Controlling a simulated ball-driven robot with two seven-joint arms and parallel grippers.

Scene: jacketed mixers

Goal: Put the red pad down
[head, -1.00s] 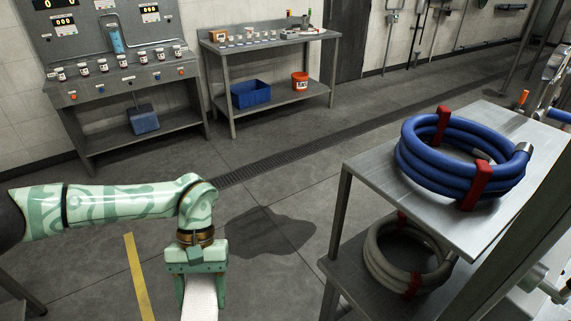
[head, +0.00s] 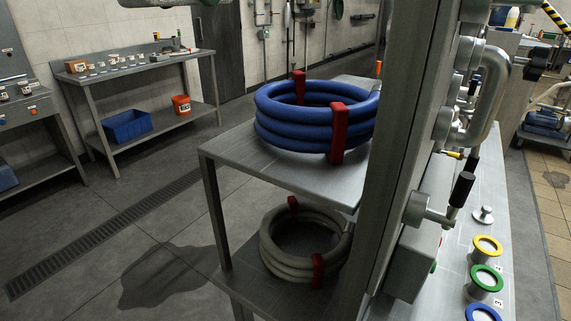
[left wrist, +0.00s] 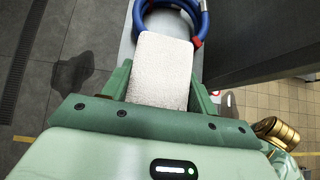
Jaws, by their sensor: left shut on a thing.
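My left gripper (left wrist: 162,88) shows in the left wrist view, its two green fingers on either side of a pale, off-white rectangular pad (left wrist: 163,62). It is shut on this pad. The face of the pad that I see is not red, and no red pad shows in either view now. The pad's near end is hidden by the gripper body. The left gripper is out of the head view. My right gripper is in neither view.
A steel rack (head: 222,151) holds a coiled blue hose (head: 290,130) above a grey one (head: 285,262). A metal post (head: 395,130) stands beside it. On the right bench (head: 462,285) are yellow (head: 487,239), green (head: 479,270) and blue (head: 474,308) rings. Floor lies open left.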

